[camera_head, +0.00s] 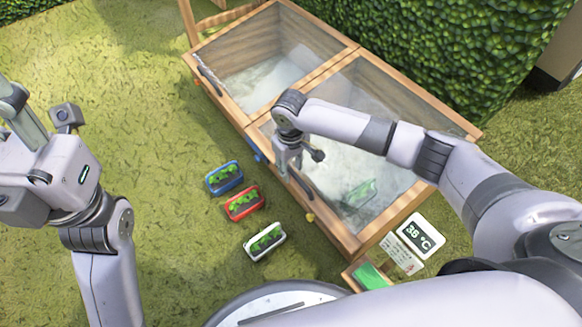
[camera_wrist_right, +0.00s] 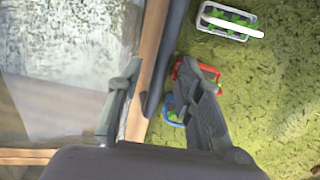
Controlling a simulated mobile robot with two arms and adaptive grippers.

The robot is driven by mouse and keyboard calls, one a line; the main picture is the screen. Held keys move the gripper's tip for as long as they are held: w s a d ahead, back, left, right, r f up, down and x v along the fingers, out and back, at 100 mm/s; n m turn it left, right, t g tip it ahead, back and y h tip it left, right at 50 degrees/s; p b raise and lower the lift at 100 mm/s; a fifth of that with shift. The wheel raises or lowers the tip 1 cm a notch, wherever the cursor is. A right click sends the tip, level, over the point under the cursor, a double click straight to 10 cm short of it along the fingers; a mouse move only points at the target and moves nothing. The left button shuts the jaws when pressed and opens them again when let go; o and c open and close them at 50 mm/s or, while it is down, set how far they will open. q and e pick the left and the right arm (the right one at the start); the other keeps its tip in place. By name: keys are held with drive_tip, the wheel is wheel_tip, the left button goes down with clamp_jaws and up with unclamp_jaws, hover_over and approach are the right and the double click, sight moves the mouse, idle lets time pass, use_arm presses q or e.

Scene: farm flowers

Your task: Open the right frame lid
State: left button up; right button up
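The right frame lid (camera_head: 405,95) is a wood-rimmed clear panel lying closed over the right half of the wooden cold frame. Its dark bar handle (camera_wrist_right: 172,50) runs along the front rim and is partly hidden by my arm in the head view. My right gripper (camera_head: 297,168) is over that front rim, pointing down. In the right wrist view, its fingers (camera_wrist_right: 160,68) are apart, with the handle and wooden rim between them in the picture; I cannot tell whether they touch. My left gripper (camera_head: 35,165) is at the far left, away from the frame; its fingers are unclear.
The left lid (camera_head: 284,10) is closed beside it. Blue (camera_head: 225,178), red (camera_head: 244,203) and white (camera_head: 265,241) plant trays stand on the grass in front. A thermometer display (camera_head: 420,236) reads about 35 °C at the right corner. A hedge (camera_head: 430,45) stands behind. Grass at left is free.

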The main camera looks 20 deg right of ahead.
drive_tip(key=shift+c, duration=0.2)
clamp_jaws()
idle(0.6)
